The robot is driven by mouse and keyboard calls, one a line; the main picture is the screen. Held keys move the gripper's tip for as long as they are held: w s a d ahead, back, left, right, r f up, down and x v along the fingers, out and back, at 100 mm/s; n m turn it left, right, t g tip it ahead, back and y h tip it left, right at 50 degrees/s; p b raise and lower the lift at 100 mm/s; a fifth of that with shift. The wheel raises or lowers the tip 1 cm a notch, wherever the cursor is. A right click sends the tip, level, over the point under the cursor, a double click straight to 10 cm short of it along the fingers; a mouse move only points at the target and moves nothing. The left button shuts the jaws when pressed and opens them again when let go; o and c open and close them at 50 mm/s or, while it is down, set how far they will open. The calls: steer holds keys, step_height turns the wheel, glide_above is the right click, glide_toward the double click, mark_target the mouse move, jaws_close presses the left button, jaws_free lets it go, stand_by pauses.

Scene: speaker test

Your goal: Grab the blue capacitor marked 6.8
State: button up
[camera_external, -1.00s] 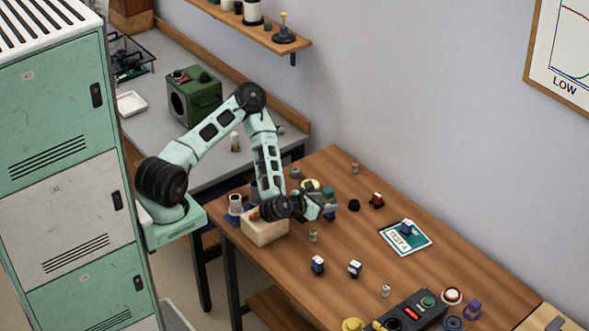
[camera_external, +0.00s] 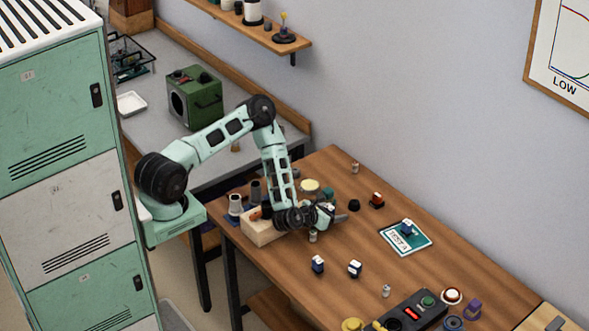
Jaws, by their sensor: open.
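Two small dark blue blocks with white tops, which look like capacitors, stand on the wooden table: a left blue capacitor (camera_external: 317,265) and a right blue capacitor (camera_external: 355,268). A third blue capacitor (camera_external: 407,228) stands on a card marked TEST A (camera_external: 402,240). The markings are too small to read, so I cannot tell which is 6.8. My gripper (camera_external: 340,215) is open and appears empty, above the table behind the left two capacitors, its fingers pointing right. A small metal-coloured cylinder (camera_external: 313,236) stands just below it in the picture.
A red-topped part (camera_external: 376,200) and a black knob (camera_external: 354,205) stand to the right of the gripper. A dark control box (camera_external: 412,311) is at the front. The table's middle right is mostly clear.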

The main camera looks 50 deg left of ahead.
steer(key=c, duration=1.1)
steer(key=shift+o, duration=0.2)
